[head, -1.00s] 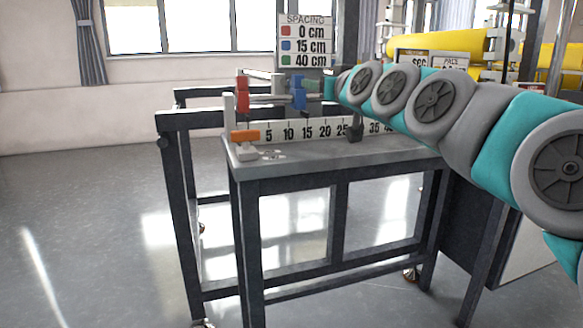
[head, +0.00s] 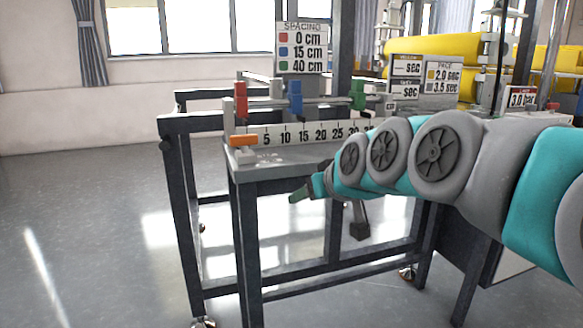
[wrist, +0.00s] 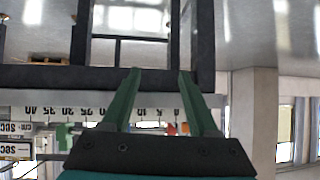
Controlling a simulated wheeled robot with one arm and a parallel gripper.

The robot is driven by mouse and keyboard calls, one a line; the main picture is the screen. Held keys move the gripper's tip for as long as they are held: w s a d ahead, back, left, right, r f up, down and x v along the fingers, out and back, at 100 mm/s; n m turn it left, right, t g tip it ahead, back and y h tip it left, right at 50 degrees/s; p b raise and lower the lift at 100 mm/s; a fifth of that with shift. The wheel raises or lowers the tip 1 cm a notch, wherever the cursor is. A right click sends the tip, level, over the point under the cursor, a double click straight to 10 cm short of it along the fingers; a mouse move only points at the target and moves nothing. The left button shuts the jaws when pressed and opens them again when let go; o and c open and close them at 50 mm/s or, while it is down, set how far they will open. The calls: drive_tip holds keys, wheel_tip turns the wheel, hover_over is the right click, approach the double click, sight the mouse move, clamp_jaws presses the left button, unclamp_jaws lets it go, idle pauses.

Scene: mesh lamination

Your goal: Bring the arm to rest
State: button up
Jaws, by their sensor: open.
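My arm reaches in from the right in the head view, and my gripper (head: 300,195) is low in front of the bench's front edge, pointing left. In the wrist view the two green fingers of my gripper (wrist: 159,75) are spread apart with nothing between them. The wrist picture is upside down, with the bench's dark frame and the ruler beyond the fingers.
The bench (head: 262,172) carries a ruler (head: 300,134), an orange block (head: 243,140), and red (head: 241,100), blue (head: 295,98) and green (head: 358,95) clamps on a rail. The floor at left is clear.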

drive_tip(key=s+d+f+m+g+h+p, duration=0.1)
drive_tip(key=s+d+f+g, duration=0.2)
drive_tip(key=s+f, duration=0.4)
drive_tip(key=s+d+f+m+g+h, duration=0.2)
drive_tip(key=s+d+f+g, duration=0.2)
drive_tip(key=s, duration=1.3)
drive_tip(key=s+d+f+m+g+h+p, duration=0.1)
drive_tip(key=s+d+f+g, duration=0.3)
drive_tip(key=s+f, duration=0.6)
drive_tip(key=shift+s+d+f+g+h+p, duration=0.2)
drive_tip(key=shift+s+f+g+h+p, duration=0.15)
drive_tip(key=shift+s, duration=0.55)
